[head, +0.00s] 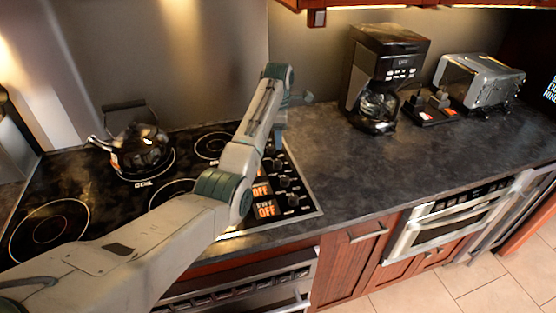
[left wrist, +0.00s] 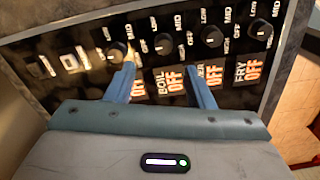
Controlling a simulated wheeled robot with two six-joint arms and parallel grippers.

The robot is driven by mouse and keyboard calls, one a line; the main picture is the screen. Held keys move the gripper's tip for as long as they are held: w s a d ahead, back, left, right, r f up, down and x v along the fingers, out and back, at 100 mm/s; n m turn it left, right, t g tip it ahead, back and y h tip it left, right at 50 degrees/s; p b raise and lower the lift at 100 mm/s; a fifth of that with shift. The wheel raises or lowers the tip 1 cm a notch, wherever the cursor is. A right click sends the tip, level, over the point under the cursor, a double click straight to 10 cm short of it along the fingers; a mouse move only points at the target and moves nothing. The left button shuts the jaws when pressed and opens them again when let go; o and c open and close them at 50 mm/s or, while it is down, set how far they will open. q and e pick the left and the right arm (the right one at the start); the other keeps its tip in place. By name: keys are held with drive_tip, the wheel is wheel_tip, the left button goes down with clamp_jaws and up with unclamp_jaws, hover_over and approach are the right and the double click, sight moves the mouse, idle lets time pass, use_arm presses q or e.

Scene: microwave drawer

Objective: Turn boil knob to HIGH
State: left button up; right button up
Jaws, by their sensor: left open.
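The black stove control panel (left wrist: 85,75) fills the upper part of the left wrist view, with a row of round black knobs. The boil knob (left wrist: 163,43) appears to be the second from the left, above the orange BOIL OFF display (left wrist: 169,80). My left gripper (left wrist: 158,68) is open, its two blue fingers apart on either side of the BOIL display, with nothing between them. The fingertips lie just below the boil knob in the picture; whether they touch the panel I cannot tell. In the head view my left arm hides part of the panel (head: 305,203). My right gripper is not in view.
A kettle (head: 140,148) stands on the black cooktop (head: 105,195). A coffee maker (head: 385,75) and a toaster oven (head: 480,80) stand on the dark counter (head: 380,165). Other knobs flank the boil knob closely, including one to its left (left wrist: 117,50) and one to its right (left wrist: 212,36).

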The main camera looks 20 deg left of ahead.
sight(278, 161)
use_arm(q)
drive_tip(key=f+p, duration=0.1)
drive_tip(key=f, duration=0.1)
drive_tip(key=s+f, duration=0.1)
drive_tip(key=shift+d+f+p, duration=0.1)
drive_tip(key=shift+f+p, duration=0.25)
drive_tip(key=f, duration=0.4)
drive_tip(key=shift+w+f+p, duration=0.15)
drive_tip(key=shift+w+p, duration=0.05)
drive_tip(key=shift+p, duration=0.15)
drive_tip(key=shift+f, duration=0.6)
drive_tip(key=shift+s, duration=0.1)
drive_tip(key=c, duration=1)
